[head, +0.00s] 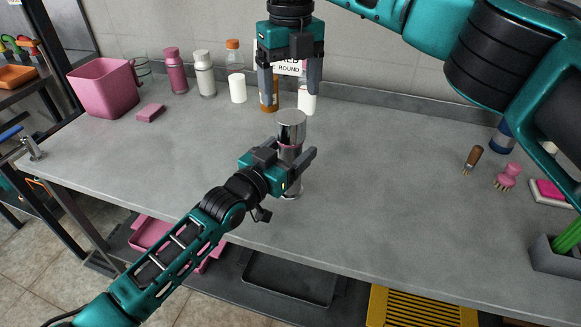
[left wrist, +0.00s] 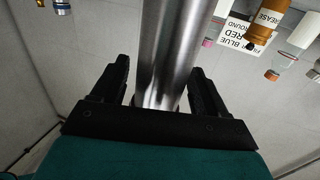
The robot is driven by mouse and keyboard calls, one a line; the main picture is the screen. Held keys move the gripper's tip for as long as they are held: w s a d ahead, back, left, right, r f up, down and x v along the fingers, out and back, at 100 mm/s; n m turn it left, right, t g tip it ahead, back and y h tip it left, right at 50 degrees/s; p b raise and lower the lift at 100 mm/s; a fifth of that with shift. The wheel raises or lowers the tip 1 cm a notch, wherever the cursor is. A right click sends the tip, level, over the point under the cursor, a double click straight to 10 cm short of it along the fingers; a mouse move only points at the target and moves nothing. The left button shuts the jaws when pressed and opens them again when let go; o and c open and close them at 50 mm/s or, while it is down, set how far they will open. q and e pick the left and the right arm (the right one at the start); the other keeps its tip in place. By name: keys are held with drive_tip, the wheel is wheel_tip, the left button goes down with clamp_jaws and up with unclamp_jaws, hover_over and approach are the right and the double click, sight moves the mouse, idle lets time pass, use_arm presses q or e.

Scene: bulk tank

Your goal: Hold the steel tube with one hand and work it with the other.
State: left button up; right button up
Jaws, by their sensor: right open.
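The steel tube (head: 291,126) stands upright on the grey worktop, with a wider shiny top and a foot showing below my left gripper. My left gripper (head: 292,157) reaches in from the lower left with one finger on each side of the tube. In the left wrist view, the tube (left wrist: 172,50) rises between the fingers, with a visible gap beside the left finger, so the jaws look open around it. My right gripper (head: 290,95) points down with spread, empty fingers, above and behind the tube's top in the picture. Part of the tube's middle is hidden by my left gripper.
A pink bin (head: 104,88), a pink sponge (head: 151,112) and several bottles, such as a pink one (head: 176,72), stand along the back. Brushes, one pink (head: 507,176), lie at the right. The worktop (head: 390,165) right of the tube is clear.

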sight(291, 116)
use_arm(q)
clamp_jaws()
use_arm(e)
drive_tip(key=m, duration=0.8)
drive_tip(key=shift+m, duration=0.4)
drive_tip(key=m, duration=0.9)
drive_tip(key=shift+f, duration=4)
